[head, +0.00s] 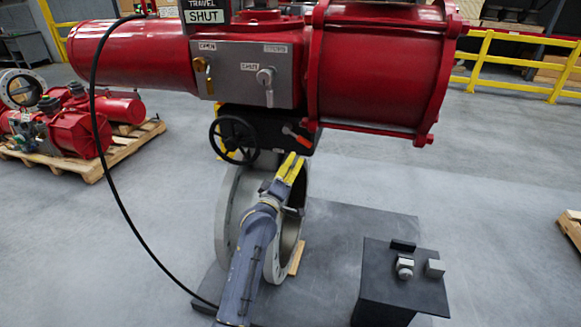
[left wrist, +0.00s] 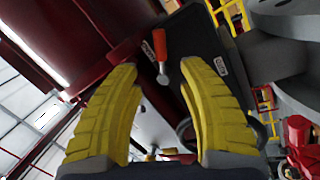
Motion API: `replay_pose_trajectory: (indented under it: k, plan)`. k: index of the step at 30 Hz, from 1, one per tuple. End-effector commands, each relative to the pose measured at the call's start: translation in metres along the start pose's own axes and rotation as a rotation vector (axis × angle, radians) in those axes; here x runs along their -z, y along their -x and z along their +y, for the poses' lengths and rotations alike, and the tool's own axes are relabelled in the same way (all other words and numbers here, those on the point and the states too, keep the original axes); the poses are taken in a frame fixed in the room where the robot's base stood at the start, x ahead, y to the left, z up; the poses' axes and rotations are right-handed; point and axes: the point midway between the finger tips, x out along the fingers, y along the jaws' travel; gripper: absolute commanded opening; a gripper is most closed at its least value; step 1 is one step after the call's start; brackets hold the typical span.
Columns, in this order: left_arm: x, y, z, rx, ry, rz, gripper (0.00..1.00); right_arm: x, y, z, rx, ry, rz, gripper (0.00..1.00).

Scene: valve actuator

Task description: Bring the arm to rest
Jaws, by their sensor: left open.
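My left gripper (head: 291,166) reaches up from the bottom of the head view, in front of the grey valve ring (head: 228,215) and below the red actuator (head: 375,65). Its yellow fingers point up toward the orange-handled lever (head: 297,138) on the black gearbox. In the left wrist view the fingers (left wrist: 160,95) are spread apart with nothing between them. The orange lever (left wrist: 160,48) shows beyond the fingertips, apart from them. My right gripper is in neither view.
A black handwheel (head: 234,140) and a grey control panel (head: 245,75) with two levers sit on the actuator. A black cable hangs at the left. A dark block (head: 402,290) with small fittings stands at the lower right.

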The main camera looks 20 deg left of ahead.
Motion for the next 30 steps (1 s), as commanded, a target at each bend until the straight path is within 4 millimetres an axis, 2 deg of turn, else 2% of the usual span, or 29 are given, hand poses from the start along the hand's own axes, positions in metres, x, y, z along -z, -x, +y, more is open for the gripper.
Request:
replay_pose_trajectory:
  k: [14, 18, 20, 23, 24, 26, 30]
  plan:
    - [0.000, 0.005, 0.000, 0.001, -0.003, -0.001, 0.41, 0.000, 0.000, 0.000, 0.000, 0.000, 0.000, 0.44]
    - [0.001, 0.005, -0.001, 0.002, -0.065, 0.005, 0.41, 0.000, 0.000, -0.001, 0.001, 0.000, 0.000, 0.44]
    - [-0.007, 0.004, -0.018, 0.033, -0.132, -0.004, 0.41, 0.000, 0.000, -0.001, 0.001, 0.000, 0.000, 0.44]
    - [-0.031, 0.002, -0.055, 0.098, -0.239, -0.048, 0.41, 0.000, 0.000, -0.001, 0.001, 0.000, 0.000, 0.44]
    - [-0.043, 0.004, -0.074, 0.127, -0.281, -0.072, 0.41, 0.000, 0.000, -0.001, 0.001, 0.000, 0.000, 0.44]
    - [-0.061, 0.011, -0.103, 0.171, -0.343, -0.113, 0.41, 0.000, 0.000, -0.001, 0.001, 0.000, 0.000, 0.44]
    - [-0.108, 0.041, -0.173, 0.270, -0.471, -0.225, 0.41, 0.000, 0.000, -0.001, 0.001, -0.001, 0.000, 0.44]
